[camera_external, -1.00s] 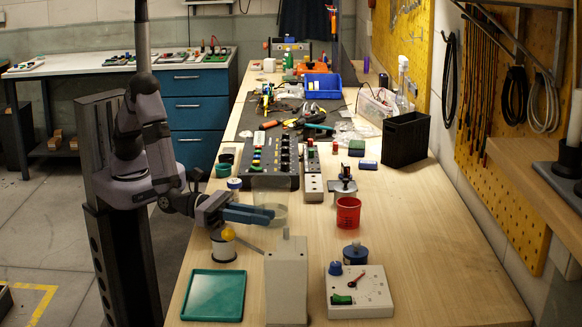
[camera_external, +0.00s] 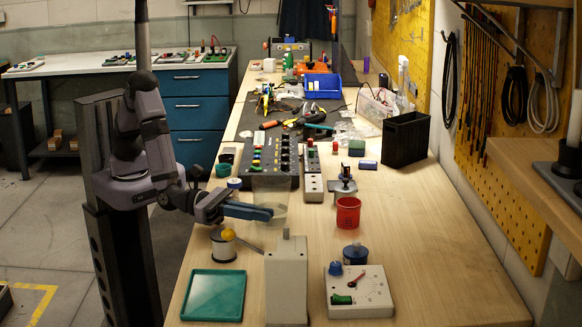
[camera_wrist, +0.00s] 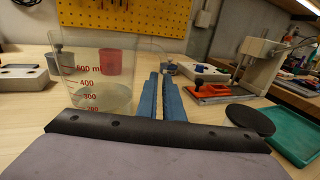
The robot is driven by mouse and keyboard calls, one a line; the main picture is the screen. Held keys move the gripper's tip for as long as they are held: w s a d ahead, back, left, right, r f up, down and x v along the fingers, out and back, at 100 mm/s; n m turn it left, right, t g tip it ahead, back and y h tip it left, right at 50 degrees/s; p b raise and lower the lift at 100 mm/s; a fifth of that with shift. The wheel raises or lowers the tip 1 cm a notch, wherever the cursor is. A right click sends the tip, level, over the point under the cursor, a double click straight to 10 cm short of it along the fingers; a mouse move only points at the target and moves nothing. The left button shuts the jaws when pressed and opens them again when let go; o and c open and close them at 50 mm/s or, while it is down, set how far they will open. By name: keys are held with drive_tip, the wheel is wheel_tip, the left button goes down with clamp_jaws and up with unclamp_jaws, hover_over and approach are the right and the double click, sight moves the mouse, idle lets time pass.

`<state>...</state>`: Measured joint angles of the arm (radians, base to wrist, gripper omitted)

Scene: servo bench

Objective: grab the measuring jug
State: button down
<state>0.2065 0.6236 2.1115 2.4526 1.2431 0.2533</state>
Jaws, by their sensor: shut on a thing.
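The measuring jug (camera_wrist: 95,75) is clear, with red volume marks, and fills the left part of the wrist view. In the external view the jug (camera_external: 272,186) is faint, upright, and partly behind the blue fingers of my gripper (camera_external: 268,213). In the wrist view my gripper (camera_wrist: 160,75) has its two fingers close together at the jug's right side, where its handle is. It is shut on the jug; the exact contact is hard to see. Whether the jug's base touches the bench is unclear.
A grey upright block (camera_external: 286,280) stands close in front of the jug. A spool with a yellow ball (camera_external: 225,245) and a green tray (camera_external: 213,296) are near my arm. A red cup (camera_external: 348,213) is to the right, and a black control panel (camera_external: 270,160) behind.

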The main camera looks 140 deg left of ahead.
drive_tip(key=shift+r+b, duration=0.35)
drive_tip(key=shift+r, duration=4.3)
drive_tip(key=shift+w, duration=0.15)
